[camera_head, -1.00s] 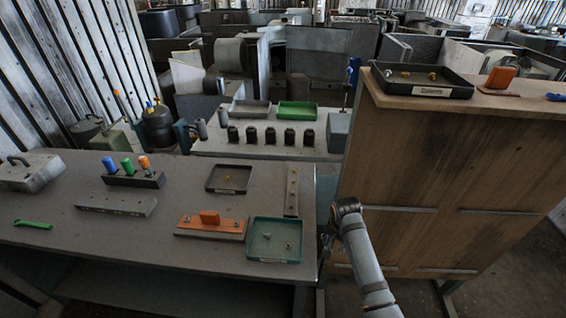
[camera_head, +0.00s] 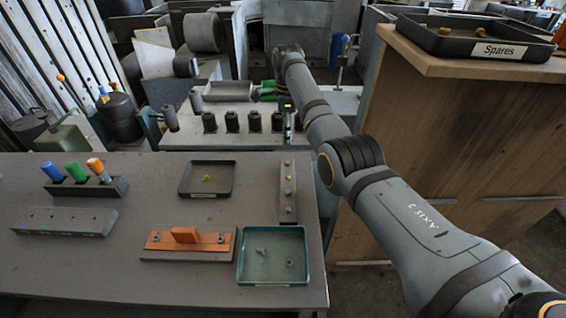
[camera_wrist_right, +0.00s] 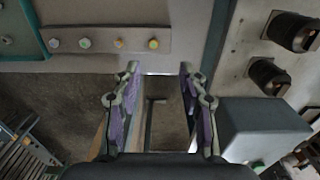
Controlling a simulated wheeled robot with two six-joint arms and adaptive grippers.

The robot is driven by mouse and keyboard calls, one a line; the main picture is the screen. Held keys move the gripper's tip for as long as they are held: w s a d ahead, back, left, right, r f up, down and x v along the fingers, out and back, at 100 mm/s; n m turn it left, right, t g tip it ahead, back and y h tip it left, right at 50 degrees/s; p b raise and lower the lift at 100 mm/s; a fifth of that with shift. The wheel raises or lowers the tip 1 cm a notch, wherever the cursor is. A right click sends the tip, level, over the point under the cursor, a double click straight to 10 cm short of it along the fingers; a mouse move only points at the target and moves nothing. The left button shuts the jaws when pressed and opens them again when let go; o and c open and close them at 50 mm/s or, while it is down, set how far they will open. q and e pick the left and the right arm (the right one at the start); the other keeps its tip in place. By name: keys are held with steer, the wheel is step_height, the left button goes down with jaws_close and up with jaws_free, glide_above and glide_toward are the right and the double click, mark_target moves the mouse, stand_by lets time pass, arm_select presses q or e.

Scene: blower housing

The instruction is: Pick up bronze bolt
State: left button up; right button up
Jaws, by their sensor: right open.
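Small bronze-coloured pieces (camera_head: 207,178) lie in a dark square tray (camera_head: 190,191) on the near table. Which is a bolt is too small to tell. A grey strip (camera_head: 288,210) to the tray's right carries several bolt heads; in the right wrist view the strip (camera_wrist_right: 70,43) shows a copper-toned head (camera_wrist_right: 119,44) among them. My right gripper (camera_head: 287,106) reaches past the near table's far edge. In the right wrist view my right gripper (camera_wrist_right: 160,74) is open and empty above the gap between tables, apart from the strip. My left gripper is out of view.
A green tray (camera_head: 243,272) with small metal pieces and an orange fixture (camera_head: 188,242) sit at the table's front. A black "Spares" tray (camera_head: 465,47) with bronze-coloured pieces stands on the wooden cabinet (camera_head: 450,150). Several black holders (camera_head: 232,122) line the back table.

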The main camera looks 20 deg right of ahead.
steer(key=p, duration=0.1)
glide_above(288, 162)
step_height(288, 162, down, 4)
steer(key=shift+w+r, duration=0.1)
steer(key=shift+w+f, duration=0.15)
steer(key=shift+f, duration=0.25)
steer(key=shift+s+f+p, duration=0.25)
steer(key=shift+p, duration=0.05)
step_height(288, 162, down, 4)
steer(key=shift+s+d+r+p, duration=0.1)
steer(key=shift+s+p, duration=0.05)
steer(key=shift+p, duration=0.2)
steer(key=shift+f, duration=0.4)
steer(key=shift+r, duration=0.1)
steer(key=c, duration=0.4)
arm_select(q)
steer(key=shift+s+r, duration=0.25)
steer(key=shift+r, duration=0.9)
arm_select(e)
jaws_close()
